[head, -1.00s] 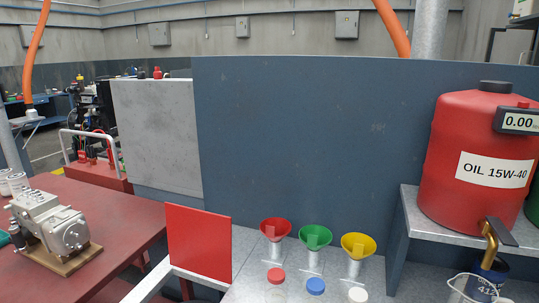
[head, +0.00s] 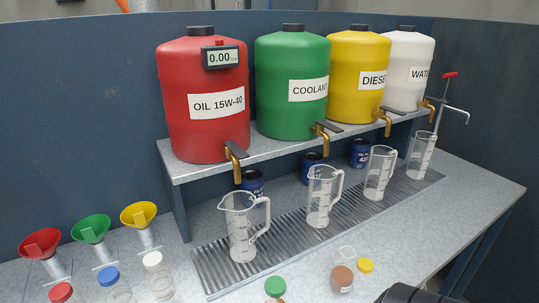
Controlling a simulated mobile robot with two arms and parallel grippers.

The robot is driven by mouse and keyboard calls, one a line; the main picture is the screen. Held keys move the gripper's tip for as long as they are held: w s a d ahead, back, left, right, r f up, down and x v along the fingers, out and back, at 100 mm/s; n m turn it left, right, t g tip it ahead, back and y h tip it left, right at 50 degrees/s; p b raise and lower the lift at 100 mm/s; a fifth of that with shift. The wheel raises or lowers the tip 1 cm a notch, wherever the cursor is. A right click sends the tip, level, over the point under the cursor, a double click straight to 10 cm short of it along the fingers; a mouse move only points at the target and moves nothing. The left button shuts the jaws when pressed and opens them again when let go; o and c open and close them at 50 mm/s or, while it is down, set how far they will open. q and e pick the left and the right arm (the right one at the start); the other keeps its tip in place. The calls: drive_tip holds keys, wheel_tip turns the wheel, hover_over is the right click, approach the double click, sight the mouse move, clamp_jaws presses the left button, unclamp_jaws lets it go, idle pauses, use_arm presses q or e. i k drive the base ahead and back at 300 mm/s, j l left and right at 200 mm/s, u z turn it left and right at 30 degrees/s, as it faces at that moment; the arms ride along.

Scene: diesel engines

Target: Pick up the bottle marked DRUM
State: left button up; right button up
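No label reading DRUM can be made out in the head view. Small clear bottles stand at the front left: one with a red cap (head: 61,292), one with a blue cap (head: 112,283), and one with a white cap (head: 157,275). A green-capped item (head: 275,287) is cut off by the bottom edge. No gripper fingers show; a dark rounded part at the bottom edge may be mine.
Red OIL 15W-40 (head: 203,130), green COOLANT (head: 291,110), yellow DIESEL (head: 357,100) and white (head: 407,95) drums with taps stand on a raised shelf (head: 187,174). Clear jugs stand on a slotted grate (head: 215,280). Red, green and yellow funnels (head: 139,215) are at left.

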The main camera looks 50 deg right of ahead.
sight(345, 263)
drive_tip(key=z, duration=0.4)
drive_tip(key=i+l+z, duration=0.1)
drive_tip(key=z, duration=0.75)
drive_tip(key=i+z, duration=0.1)
drive_tip(key=z, duration=0.3)
drive_tip(key=l, duration=0.1)
